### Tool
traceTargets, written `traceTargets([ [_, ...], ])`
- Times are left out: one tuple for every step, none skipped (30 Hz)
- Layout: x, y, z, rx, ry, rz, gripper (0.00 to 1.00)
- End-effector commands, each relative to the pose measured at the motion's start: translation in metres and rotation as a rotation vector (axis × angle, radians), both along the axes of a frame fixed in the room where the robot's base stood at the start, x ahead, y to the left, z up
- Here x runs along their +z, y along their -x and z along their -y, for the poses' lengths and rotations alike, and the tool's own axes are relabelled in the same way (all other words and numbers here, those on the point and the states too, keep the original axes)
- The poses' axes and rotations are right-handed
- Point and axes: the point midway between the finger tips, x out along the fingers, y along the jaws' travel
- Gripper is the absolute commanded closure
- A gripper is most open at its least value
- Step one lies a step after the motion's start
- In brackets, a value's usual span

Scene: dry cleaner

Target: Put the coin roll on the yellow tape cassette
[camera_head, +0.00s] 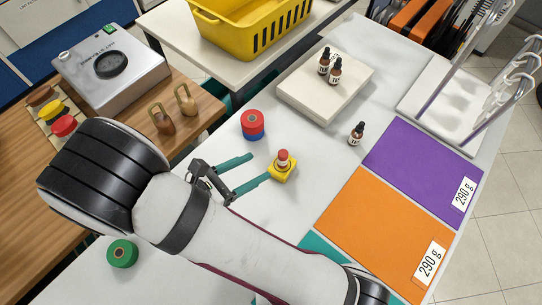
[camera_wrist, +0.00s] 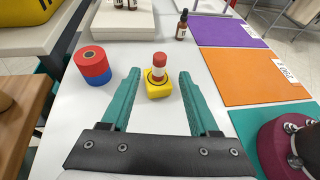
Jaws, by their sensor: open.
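The coin roll (camera_head: 283,157) is a small red cylinder with a pale band. It stands upright on top of the yellow tape cassette (camera_head: 279,175) on the white table. In the wrist view the coin roll (camera_wrist: 160,66) rests on the cassette (camera_wrist: 157,87), between and just beyond the fingertips. My gripper (camera_head: 259,168) has teal fingers and is open and empty; in the wrist view it (camera_wrist: 158,76) is spread wide on both sides of the cassette, and neither finger touches the coin roll.
A red and blue tape stack (camera_head: 253,125) stands left of the cassette. A green roll (camera_head: 122,254) is at lower left. Orange (camera_head: 375,225) and purple (camera_head: 425,170) sheets lie to the right. A dropper bottle (camera_head: 356,134) and a pale block (camera_head: 300,100) with two bottles stand behind.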

Motion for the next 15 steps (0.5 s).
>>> traceTargets([
  [0.004, 0.006, -0.009, 0.003, -0.003, 0.002, 0.39],
  [0.006, 0.008, -0.013, 0.003, -0.002, 0.001, 0.39],
  [0.009, 0.012, -0.017, 0.002, -0.001, 0.002, 0.39],
  [0.01, 0.014, -0.02, 0.001, 0.0, 0.0, 0.39],
  [0.011, 0.016, -0.022, 0.001, 0.0, 0.0, 0.39],
  [0.012, 0.017, -0.024, 0.001, 0.0, 0.0, 0.39],
  [0.013, 0.018, -0.024, 0.0, 0.0, 0.0, 0.39],
  [0.013, 0.018, -0.025, 0.0, 0.0, 0.0, 0.39],
  [0.013, 0.019, -0.025, -0.001, 0.0, 0.0, 0.39],
  [0.014, 0.018, -0.024, -0.009, -0.004, 0.001, 0.39],
  [0.016, 0.019, -0.02, -0.032, -0.018, 0.005, 0.39],
  [0.022, 0.019, -0.01, -0.097, -0.055, 0.016, 0.39],
  [0.028, 0.02, 0.001, -0.175, -0.1, 0.033, 0.39],
  [0.036, 0.023, 0.016, -0.281, -0.159, 0.056, 0.39],
  [0.049, 0.031, 0.04, -0.461, -0.255, 0.1, 0.39],
])
